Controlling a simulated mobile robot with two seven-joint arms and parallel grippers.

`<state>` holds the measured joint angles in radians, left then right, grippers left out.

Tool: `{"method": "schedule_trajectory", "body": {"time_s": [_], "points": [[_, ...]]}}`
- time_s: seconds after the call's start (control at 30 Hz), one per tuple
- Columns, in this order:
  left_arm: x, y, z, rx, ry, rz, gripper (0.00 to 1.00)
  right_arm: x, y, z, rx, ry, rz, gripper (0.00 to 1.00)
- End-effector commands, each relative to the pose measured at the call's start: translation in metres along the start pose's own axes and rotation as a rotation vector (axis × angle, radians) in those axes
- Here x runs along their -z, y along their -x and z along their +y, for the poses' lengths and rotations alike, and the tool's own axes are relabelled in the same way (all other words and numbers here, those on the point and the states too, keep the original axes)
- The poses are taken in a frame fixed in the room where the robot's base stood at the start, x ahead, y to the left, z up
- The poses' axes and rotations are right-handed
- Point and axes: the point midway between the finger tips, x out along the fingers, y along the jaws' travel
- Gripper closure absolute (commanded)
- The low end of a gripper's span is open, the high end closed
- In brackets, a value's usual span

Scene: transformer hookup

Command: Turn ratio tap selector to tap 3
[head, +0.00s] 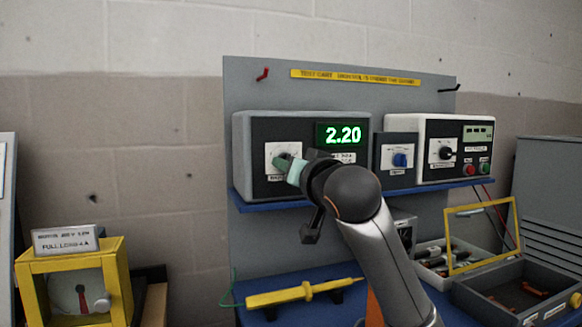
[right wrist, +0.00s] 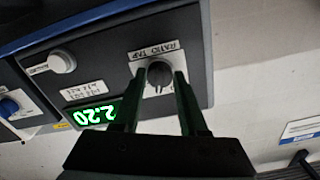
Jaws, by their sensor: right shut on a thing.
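The ratio tap selector is a dark round knob (right wrist: 159,76) on a white plate labelled "RATIO TAP" in the right wrist view. In the head view its white plate (head: 272,149) is at the left of the grey-and-black meter box (head: 240,150), with the knob mostly hidden by my fingers. My right gripper (head: 284,163) comes in from the lower right and is shut on the knob; in the right wrist view its two green fingers (right wrist: 160,80) sit on either side of it. The green display (head: 343,135) reads 2.20. The knob's tap position is too small to read. My left gripper is out of view.
A blue selector knob (head: 400,160) and a white unit with a black knob (head: 446,153) stand to the right on the same blue shelf. Below are a yellow probe (head: 300,293) and an open grey tray (head: 515,303). A yellow box (head: 118,275) stands lower left.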

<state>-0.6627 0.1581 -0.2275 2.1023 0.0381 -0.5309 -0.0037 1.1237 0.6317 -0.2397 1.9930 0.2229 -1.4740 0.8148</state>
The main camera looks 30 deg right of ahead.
Motion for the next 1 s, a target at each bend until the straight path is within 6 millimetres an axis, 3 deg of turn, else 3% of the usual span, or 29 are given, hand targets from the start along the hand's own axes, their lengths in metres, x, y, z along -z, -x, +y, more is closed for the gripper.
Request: {"method": "schedule_trajectory", "body": {"time_s": [0.4, 0.43, 0.67, 1.0], "points": [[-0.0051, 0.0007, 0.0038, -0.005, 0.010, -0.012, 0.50, 0.0000, -0.0001, 0.0006, -0.002, -0.007, 0.000, 1.00], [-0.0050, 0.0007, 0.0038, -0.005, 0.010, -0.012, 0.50, 0.0000, -0.0001, 0.0006, -0.002, -0.007, 0.000, 0.54], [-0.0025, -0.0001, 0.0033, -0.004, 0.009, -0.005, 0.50, 0.0001, 0.0000, 0.0003, -0.001, -0.006, 0.000, 0.29], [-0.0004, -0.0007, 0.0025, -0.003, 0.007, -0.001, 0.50, 0.0004, 0.0042, -0.0002, 0.001, -0.006, 0.001, 0.28]]}}
